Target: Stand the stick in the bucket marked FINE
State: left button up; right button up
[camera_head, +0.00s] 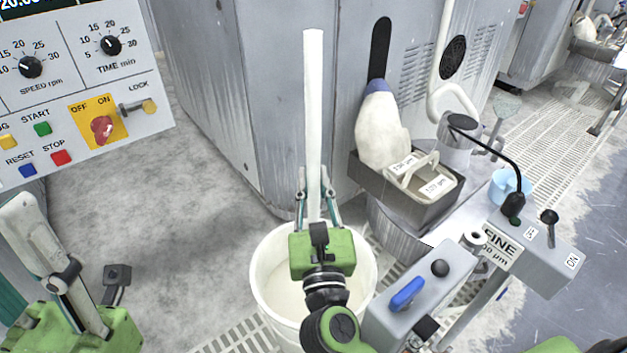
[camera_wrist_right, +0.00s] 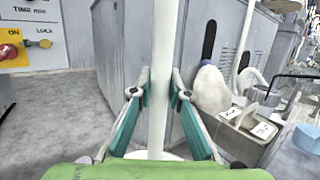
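The stick (camera_head: 313,110) is long, white and upright in the head view; it also shows in the right wrist view (camera_wrist_right: 163,60). My right gripper (camera_head: 317,200) is shut on it, one fingertip on each side. A white bucket (camera_head: 262,290) stands on the floor below, and the gripper overlaps it in the picture. The stick's lower end is hidden behind the gripper, so I cannot tell whether it is inside the bucket. No marking shows on the bucket's visible side. My left gripper (camera_head: 80,270) is at the lower left, fingers apart and empty, partly cut off.
A FINE label (camera_head: 499,246) is on the machine at the right, beside a lever box with a blue handle (camera_head: 407,294). A tray (camera_head: 436,208) holds a white cloth-like bundle (camera_head: 382,130). A grey cabinet (camera_head: 255,110) stands behind the bucket. A control panel (camera_head: 80,80) is upper left.

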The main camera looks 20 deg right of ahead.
aim_at(314, 141)
jog(key=o, duration=0.4)
notch_tip(314, 141, up, 10)
jog(key=shift+r, duration=0.1)
dwell(0.5)
dwell(0.7)
